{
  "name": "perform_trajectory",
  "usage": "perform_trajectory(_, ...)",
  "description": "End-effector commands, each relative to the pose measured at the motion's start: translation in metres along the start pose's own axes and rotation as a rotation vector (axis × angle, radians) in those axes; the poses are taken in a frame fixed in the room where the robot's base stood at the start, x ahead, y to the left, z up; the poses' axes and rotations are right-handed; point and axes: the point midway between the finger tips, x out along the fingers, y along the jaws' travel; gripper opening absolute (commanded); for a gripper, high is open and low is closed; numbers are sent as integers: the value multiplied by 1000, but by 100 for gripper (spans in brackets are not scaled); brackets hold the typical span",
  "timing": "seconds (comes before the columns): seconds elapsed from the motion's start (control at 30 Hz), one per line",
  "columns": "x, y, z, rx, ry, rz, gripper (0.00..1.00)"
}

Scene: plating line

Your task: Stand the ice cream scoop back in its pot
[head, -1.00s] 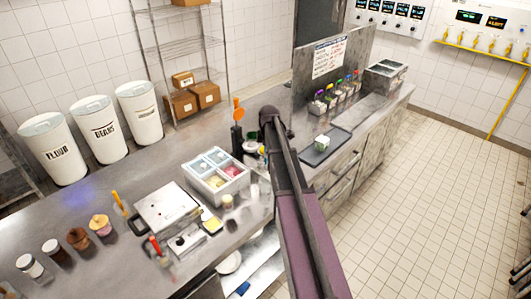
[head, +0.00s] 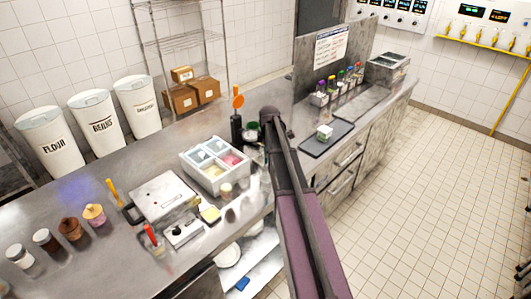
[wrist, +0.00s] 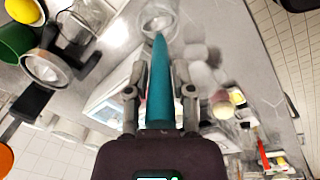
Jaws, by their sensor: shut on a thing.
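My gripper (wrist: 160,95) is shut on the teal handle of the ice cream scoop (wrist: 159,80) in the wrist view. The handle tapers away from the jaws towards the top of the picture. A pale, round, glassy shape (wrist: 158,20) lies just beyond its tip. I cannot tell whether this is the pot or the scoop's bowl. In the head view my arm hides the gripper and the scoop, and I cannot make out the pot for sure.
A white tub with four coloured compartments (head: 190,167) stands on the counter left of my arm. Near it are a dark holder with an orange utensil (head: 238,101) and a hinged press (head: 160,194). A dark tray (head: 314,149) with a small cup lies right of my arm.

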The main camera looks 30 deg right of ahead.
Motion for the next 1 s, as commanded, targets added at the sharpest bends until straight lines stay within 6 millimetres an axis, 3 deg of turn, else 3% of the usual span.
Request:
perform_trajectory(0.5,39,-4,2,1,0,0,0)
perform_trajectory(1.0,49,-6,3,2,-1,-1,0)
